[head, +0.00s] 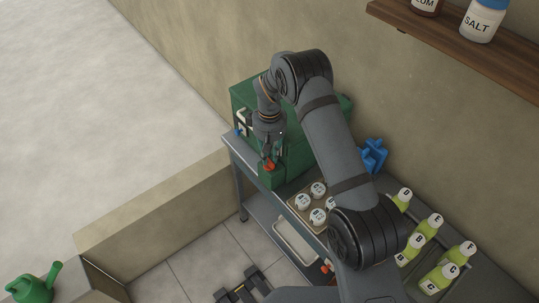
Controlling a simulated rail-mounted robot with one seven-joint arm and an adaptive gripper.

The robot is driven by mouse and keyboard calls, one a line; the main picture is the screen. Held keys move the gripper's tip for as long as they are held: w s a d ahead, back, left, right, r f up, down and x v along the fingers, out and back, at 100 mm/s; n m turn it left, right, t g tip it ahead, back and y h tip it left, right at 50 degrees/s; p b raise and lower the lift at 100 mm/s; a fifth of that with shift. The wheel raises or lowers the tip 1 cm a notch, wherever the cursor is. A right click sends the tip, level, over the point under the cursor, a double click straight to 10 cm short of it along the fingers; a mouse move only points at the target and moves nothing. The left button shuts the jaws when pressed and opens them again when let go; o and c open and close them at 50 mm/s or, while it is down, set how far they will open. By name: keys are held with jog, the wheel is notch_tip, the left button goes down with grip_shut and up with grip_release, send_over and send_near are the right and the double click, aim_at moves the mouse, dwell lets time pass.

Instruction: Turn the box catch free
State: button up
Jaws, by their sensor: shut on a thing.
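The green box (297,164) stands on the grey bench against the wall, partly hidden behind my arm. A small red-orange catch (269,165) shows on top of the lower green block at the box's front. My gripper (269,158) points down over this block and is shut on the red-orange catch. The fingers are small in this view, and the arm hides much of the box's right side. How far the catch is turned cannot be told.
A tray of several white-lidded jars (317,190) stands right of the box. Several yellow-green bottles (429,228) stand at lower right. A blue object (374,155) is behind my arm. A wooden shelf (458,48) juts from the wall above. A green watering can (33,288) is at lower left.

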grip_shut()
jog(key=shift+a+f+n+b, duration=0.1)
jog(key=shift+f+n+b, duration=0.05)
jog(key=shift+n+b, duration=0.65)
jog(key=shift+n, duration=0.8)
jog(key=o, duration=0.8)
grip_release()
jog(key=shift+c, duration=0.2)
jog(key=shift+r+m, duration=0.2)
jog(key=shift+m, duration=0.1)
